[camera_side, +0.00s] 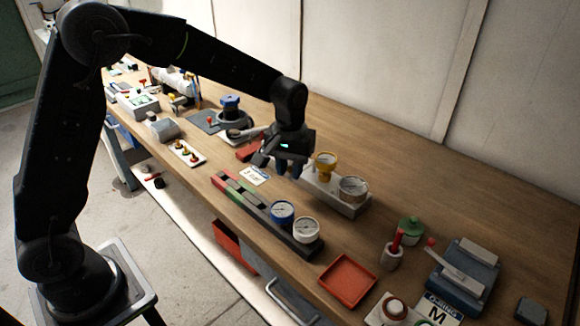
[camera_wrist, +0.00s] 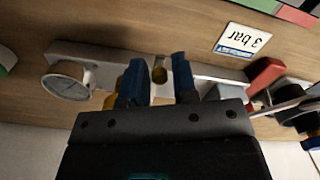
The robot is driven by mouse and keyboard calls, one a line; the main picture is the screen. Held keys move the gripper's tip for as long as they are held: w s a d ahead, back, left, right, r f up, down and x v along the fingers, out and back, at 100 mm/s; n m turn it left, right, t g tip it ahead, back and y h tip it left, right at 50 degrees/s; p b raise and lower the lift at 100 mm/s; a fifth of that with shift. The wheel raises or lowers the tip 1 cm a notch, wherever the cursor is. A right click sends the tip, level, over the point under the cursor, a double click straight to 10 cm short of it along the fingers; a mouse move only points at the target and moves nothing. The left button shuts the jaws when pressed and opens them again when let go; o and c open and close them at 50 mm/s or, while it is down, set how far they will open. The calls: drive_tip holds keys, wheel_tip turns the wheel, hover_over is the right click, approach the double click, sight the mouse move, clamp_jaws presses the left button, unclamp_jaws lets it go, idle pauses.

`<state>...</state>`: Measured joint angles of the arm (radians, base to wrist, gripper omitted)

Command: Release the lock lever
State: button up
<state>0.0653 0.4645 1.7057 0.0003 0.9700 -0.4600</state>
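My gripper (camera_side: 279,165) hangs above the middle of the bench, beside a grey block (camera_side: 342,203) that carries a yellow cup-shaped part (camera_side: 325,164) and a gauge (camera_side: 353,188). A pale lever (camera_side: 455,264) with a red knob (camera_side: 430,242) sits on a blue-grey unit at the right. I cannot tell which part is the lock lever.
A "3 bar" card (camera_wrist: 243,42) lies near the gripper. A long dark rail (camera_side: 255,206) with two gauges runs along the front. A red tray (camera_side: 347,281) lies right of it. A blue-capped device (camera_side: 231,108) stands behind left. The back right of the bench is clear.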

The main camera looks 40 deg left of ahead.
clamp_jaws()
drive_tip(key=shift+a, duration=0.15)
drive_tip(key=shift+w+a+m, duration=0.1)
drive_tip(key=shift+a+m, duration=0.7)
drive_tip(key=shift+m, duration=0.6)
drive_tip(key=shift+w+a+m, duration=0.3)
drive_tip(key=shift+a+m, duration=0.55)
drive_tip(key=shift+m, duration=0.35)
drive_tip(key=shift+w+a+m, duration=0.4)
drive_tip(key=shift+a+m, duration=0.15)
drive_tip(key=shift+m, duration=0.45)
drive_tip(key=shift+w+a+m, duration=0.4)
drive_tip(key=shift+a+m, duration=0.1)
drive_tip(key=shift+m, duration=0.5)
drive_tip(key=shift+o, duration=1.5)
unclamp_jaws()
drive_tip(key=shift+r, duration=0.1)
